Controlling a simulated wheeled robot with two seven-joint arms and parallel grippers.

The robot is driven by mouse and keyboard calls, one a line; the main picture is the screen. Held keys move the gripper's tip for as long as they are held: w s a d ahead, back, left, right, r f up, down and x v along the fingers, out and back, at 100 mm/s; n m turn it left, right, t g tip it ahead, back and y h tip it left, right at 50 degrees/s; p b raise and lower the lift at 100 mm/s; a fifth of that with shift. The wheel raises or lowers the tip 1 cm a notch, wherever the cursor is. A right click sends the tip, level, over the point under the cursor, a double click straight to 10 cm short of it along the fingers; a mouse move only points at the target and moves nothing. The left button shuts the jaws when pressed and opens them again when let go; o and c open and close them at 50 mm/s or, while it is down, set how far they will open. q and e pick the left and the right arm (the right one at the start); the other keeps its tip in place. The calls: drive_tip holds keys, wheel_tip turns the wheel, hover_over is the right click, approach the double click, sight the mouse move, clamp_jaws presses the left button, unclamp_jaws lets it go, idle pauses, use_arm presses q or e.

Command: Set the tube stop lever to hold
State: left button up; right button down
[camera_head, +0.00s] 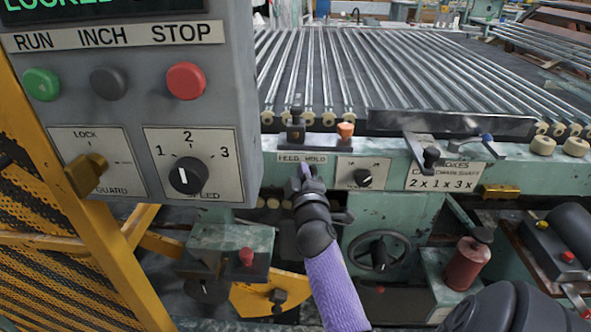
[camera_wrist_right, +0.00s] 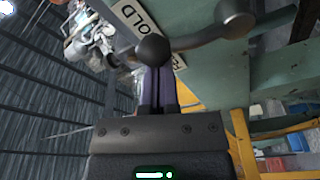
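The feed/hold label plate (camera_head: 302,158) is on the green machine front; its end reading "OLD" shows in the right wrist view (camera_wrist_right: 140,20). My right gripper (camera_head: 305,174) is just below this plate. In the wrist view its two narrow fingers (camera_wrist_right: 157,85) are close together. A dark ball knob (camera_wrist_right: 153,48) overlaps their tips; a curved dark bar (camera_wrist_right: 200,38) runs from it to a second rounded end (camera_wrist_right: 237,18). I cannot tell whether the knob touches the fingers. In the head view my gripper hides most of this lever. My left gripper is not in view.
A grey control box (camera_head: 130,110) with buttons and a speed dial (camera_head: 188,175) stands close at left. An orange knob (camera_head: 345,130) and black dial (camera_head: 363,178) are right of the plate. A handwheel (camera_head: 378,254) is below. Glass tubes (camera_head: 345,65) lie behind.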

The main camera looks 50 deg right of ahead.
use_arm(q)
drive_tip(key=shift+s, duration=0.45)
use_arm(e)
drive_tip(key=shift+s+d+m, duration=0.3)
drive_tip(key=shift+s+m, duration=0.05)
drive_tip(key=shift+m, duration=0.45)
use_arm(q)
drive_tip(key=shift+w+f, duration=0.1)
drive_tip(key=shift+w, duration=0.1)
use_arm(e)
drive_tip(key=shift+h, duration=0.3)
